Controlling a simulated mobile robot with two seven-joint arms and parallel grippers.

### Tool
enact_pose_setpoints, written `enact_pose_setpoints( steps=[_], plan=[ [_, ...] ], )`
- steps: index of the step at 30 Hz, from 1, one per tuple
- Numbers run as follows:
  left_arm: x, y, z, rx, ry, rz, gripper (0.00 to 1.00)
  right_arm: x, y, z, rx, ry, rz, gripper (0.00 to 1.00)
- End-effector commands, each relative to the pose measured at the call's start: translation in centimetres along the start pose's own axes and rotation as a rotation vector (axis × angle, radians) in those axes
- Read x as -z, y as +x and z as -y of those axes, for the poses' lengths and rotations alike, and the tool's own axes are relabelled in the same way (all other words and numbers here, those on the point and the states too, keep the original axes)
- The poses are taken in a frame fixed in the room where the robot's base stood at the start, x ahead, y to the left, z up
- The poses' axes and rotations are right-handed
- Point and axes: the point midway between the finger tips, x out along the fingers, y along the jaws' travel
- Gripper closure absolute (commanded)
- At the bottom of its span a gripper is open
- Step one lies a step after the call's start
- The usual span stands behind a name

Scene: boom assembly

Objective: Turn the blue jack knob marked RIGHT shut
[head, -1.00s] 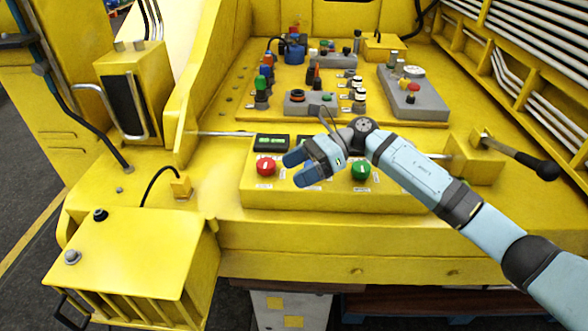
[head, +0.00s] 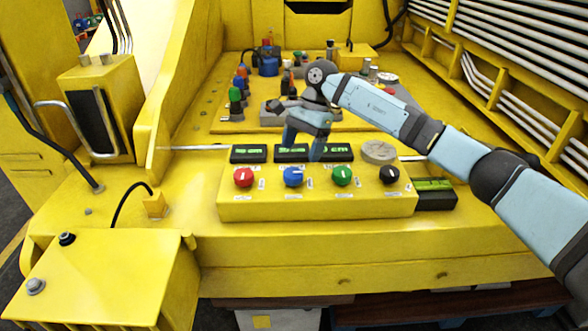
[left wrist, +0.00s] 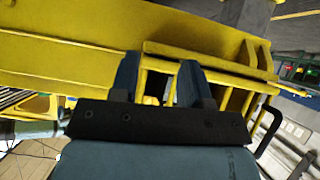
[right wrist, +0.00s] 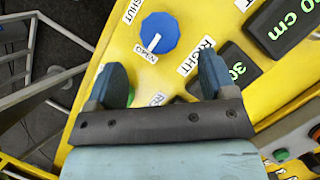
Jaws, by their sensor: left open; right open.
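The blue knob (head: 293,177) is second from the left on the yellow control box. In the right wrist view the blue knob (right wrist: 160,30) has a RIGHT label beside it, and its white pointer lies towards the OPEN label; a SHUT label is at upper left. My right gripper (head: 303,150) is open and empty, fingers down, just behind the knob row in the head view. In its wrist view, the right gripper (right wrist: 160,75) has the knob ahead of its fingers, apart from them. My left gripper (left wrist: 159,75) is open and empty, above yellow bodywork and outside the head view.
A red knob (head: 243,177), a green knob (head: 342,176) and a black knob (head: 390,174) share the yellow box (head: 315,207). Green-lit displays (head: 248,153) and a round gauge (head: 379,151) stand behind. A yellow cabinet (head: 105,270) juts out at front left.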

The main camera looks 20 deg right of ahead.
Motion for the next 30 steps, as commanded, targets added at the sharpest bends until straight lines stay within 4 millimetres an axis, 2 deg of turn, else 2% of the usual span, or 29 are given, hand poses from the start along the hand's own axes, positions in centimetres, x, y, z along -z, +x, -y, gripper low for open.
enact_pose_setpoints(
  steps=[3,9,14,22,23,28,29,30],
  plan=[
    [0.1,-0.1,0.1,0.0,0.005,-0.001,0.57,-0.1,2.5,-0.1,-0.002,0.0,0.002,0.23],
    [0.2,-0.2,0.0,0.001,0.006,-0.001,0.57,-0.1,5.3,0.0,0.0,0.0,0.002,0.23],
    [0.2,-0.2,-0.1,0.001,0.003,0.0,0.57,-0.1,6.2,0.0,0.0,0.0,0.0,0.23],
    [0.1,-0.2,-0.2,0.001,-0.005,0.0,0.57,-0.1,6.4,0.0,0.001,0.0,0.0,0.23],
    [0.1,-0.2,-0.2,0.001,-0.005,0.0,0.57,-0.1,6.3,0.0,0.001,0.0,0.0,0.27],
    [0.1,-0.1,-0.3,0.001,-0.006,0.001,0.57,-0.1,6.3,0.0,0.001,0.0,0.001,0.66],
    [0.1,-0.2,-0.3,0.001,-0.006,0.001,0.57,-0.1,6.3,0.0,0.001,0.0,0.001,0.71],
    [0.1,-0.2,-0.3,0.001,-0.006,0.001,0.57,-0.1,6.3,0.0,0.001,0.0,0.001,0.71]
  ],
)
